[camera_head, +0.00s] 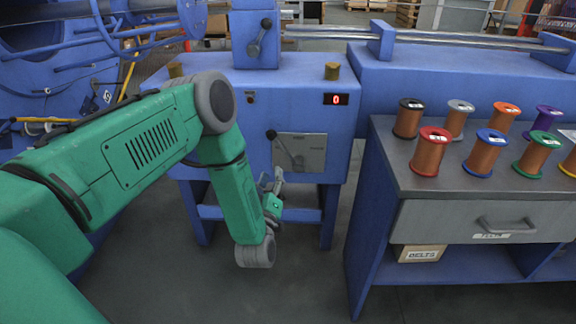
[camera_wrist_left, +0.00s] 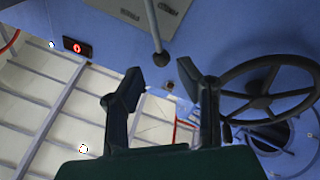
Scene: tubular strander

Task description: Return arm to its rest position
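My green left arm (camera_head: 150,140) comes in from the left, bends at a grey joint and hangs down in front of the blue machine. My left gripper (camera_head: 278,180) shows small at its end, below the lever on the machine's grey panel (camera_head: 308,153). In the left wrist view the two dark fingers of this gripper (camera_wrist_left: 168,86) are spread apart with nothing between them. The lever (camera_wrist_left: 156,35) with its round knob shows beyond the fingertips, apparently clear of them. My right arm and gripper are not in view.
The blue machine (camera_head: 225,100) carries a red "0" display (camera_head: 335,99) and an upper lever (camera_head: 259,38). A handwheel (camera_wrist_left: 262,88) shows beside the gripper. At right, a cabinet (camera_head: 410,181) bears several copper wire spools (camera_head: 428,155). A box (camera_head: 420,253) sits on its lower shelf.

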